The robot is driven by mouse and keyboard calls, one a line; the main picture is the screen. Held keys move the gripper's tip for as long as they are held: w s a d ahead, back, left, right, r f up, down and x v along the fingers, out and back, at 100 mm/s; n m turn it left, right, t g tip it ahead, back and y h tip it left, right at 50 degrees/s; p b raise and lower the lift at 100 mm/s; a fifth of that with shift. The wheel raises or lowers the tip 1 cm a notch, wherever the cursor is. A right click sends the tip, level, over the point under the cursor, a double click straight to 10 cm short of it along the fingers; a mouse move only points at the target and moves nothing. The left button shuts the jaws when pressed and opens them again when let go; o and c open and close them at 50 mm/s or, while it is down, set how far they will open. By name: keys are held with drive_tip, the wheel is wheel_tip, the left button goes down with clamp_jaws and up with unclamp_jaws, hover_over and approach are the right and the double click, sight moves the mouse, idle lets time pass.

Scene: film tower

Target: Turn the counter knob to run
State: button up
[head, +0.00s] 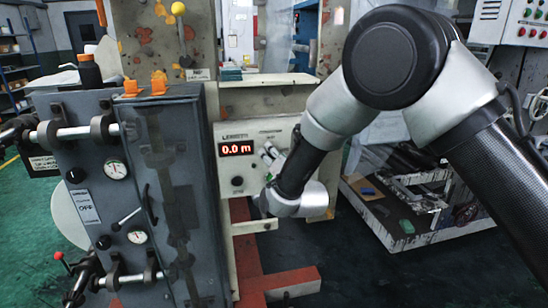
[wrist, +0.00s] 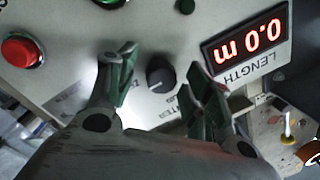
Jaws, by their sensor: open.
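The dark round knob (wrist: 160,74) sits on the pale counter panel (head: 223,137) to one side of the length display. In the wrist view it lies between my gripper's two fingers, with a visible gap on each side. Its pointer setting is too small to read, and the lettering beside it is partly hidden. My gripper (wrist: 170,90) is open and empty, with its fingers facing the panel. The red-lit display (head: 237,148) reads 0.0 m and also shows in the wrist view (wrist: 245,45).
A red button (wrist: 22,50) and a green button (wrist: 187,6) are on the same panel. A grey machine cabinet (head: 178,200) with rollers and gauges stands left. A red floor rail (head: 290,281) runs below the panel. A white-framed cart (head: 420,238) stands right.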

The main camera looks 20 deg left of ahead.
drive_tip(key=c, duration=1)
drive_tip(key=shift+n, duration=0.3)
drive_tip(key=shift+a+r+n+h, duration=0.1)
drive_tip(key=shift+n+h, duration=0.4)
drive_tip(key=shift+n, duration=3.5)
drive_tip(key=shift+r+n+h, duration=0.1)
drive_tip(key=shift+n+h, duration=0.4)
drive_tip(key=shift+n, duration=3.5)
